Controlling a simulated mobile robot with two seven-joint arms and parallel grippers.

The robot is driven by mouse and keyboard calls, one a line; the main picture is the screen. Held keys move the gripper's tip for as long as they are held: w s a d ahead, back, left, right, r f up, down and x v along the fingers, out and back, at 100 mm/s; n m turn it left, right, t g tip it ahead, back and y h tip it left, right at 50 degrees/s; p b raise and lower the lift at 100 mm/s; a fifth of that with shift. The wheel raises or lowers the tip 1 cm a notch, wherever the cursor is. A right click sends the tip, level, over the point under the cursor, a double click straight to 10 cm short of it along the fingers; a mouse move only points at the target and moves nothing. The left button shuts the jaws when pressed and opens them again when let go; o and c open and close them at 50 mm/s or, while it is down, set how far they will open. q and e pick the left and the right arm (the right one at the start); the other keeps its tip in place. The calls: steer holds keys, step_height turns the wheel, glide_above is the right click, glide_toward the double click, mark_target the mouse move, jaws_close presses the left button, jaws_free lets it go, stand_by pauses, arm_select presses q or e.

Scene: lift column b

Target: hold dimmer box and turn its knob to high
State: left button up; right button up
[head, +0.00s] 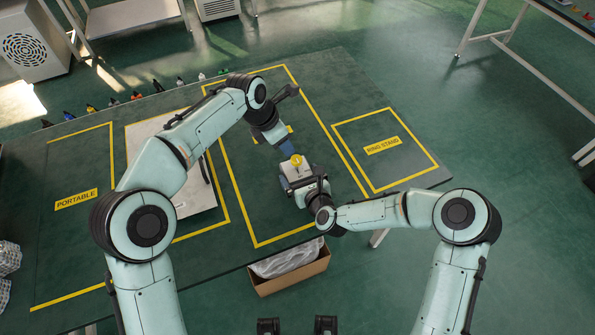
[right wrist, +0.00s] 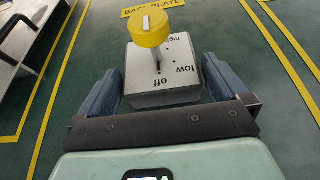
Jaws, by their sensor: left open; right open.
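The dimmer box (head: 293,170) is a small light grey box on the green table, with a yellow knob (head: 296,160) on top. In the right wrist view the box (right wrist: 165,85) shows the words off, low and high, and the yellow knob (right wrist: 148,30) stands up on a thin shaft. My right gripper (right wrist: 160,68) is open, with one blue finger on each side of the box; firm contact cannot be told. My left gripper (head: 286,147) is open just beyond the knob in the head view, apart from the box; its fingertips are partly hard to make out.
Yellow tape marks zones on the table, labelled PORTABLE (head: 76,199) and RING STAND (head: 382,145). A pale board (head: 188,205) lies left of the box. A cardboard bin with a clear liner (head: 290,275) stands below the front edge. The ring stand zone is clear.

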steer(key=shift+x, duration=1.5)
steer(key=c, duration=0.8)
steer(key=shift+c, duration=0.2)
